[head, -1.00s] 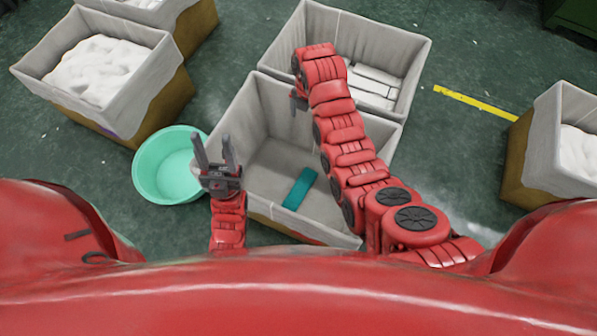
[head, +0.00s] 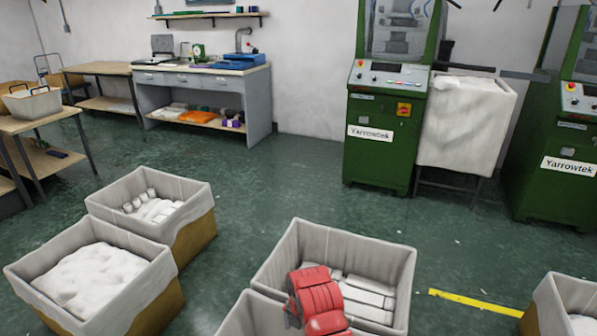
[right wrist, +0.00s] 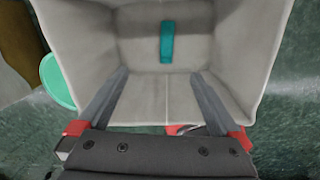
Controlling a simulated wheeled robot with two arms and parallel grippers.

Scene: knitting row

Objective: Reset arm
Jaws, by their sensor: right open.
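My right arm's red end segments (head: 320,300) show at the bottom of the head view, in front of a lined bin with white packs. In the right wrist view my right gripper (right wrist: 158,75) is open, with nothing between its two grey fingers. It points into a grey-lined bin (right wrist: 218,50). A flat teal piece (right wrist: 167,42) lies inside that bin, beyond the fingertips and apart from them. My left gripper is outside both current views.
The far bin (head: 290,250) holds white packs. Two lined bins (head: 150,240) (head: 110,205) stand left, another (head: 560,290) right. A mint basin (right wrist: 57,82) sits beside the near bin. Green machines (head: 385,150) and a bench (head: 190,100) stand behind open floor.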

